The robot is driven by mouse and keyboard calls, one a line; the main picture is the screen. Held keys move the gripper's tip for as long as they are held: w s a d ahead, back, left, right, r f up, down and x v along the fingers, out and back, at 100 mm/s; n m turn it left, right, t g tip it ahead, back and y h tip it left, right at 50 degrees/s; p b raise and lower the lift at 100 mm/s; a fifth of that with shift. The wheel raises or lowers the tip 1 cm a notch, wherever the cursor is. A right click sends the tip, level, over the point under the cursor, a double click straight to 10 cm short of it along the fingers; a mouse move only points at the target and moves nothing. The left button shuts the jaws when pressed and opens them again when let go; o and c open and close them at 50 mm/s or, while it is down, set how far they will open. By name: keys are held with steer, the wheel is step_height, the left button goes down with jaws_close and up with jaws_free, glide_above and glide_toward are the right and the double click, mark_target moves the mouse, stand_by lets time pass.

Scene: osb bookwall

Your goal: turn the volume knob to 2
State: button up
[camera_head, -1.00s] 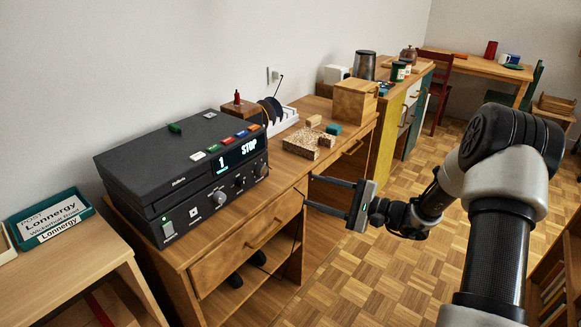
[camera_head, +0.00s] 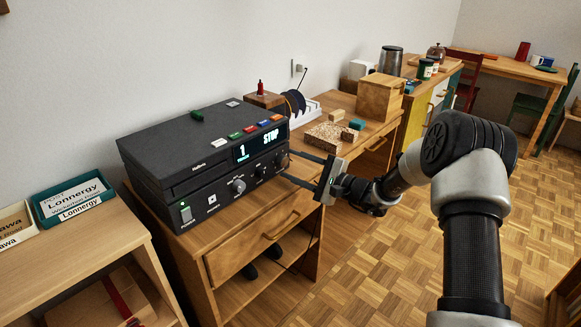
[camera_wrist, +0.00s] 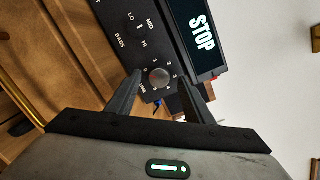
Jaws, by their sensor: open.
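The black audio unit (camera_head: 190,150) stands on the wooden desk, and its display (camera_head: 258,147) reads "1 STOP". In the head view, the knob at the panel's right end is partly covered by my fingers. My gripper (camera_head: 287,165) is open at the right end of the front panel. In the wrist view, my gripper (camera_wrist: 168,84) has one finger on each side of the knob; I cannot tell whether they touch it.
Coloured buttons (camera_head: 249,129) line the unit's top front edge. Wooden blocks (camera_head: 332,134) and a wooden box (camera_head: 380,97) stand farther right. The floor in front is free.

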steer(key=shift+x, duration=0.8)
steer(key=c, duration=1)
steer(key=shift+c, duration=0.2)
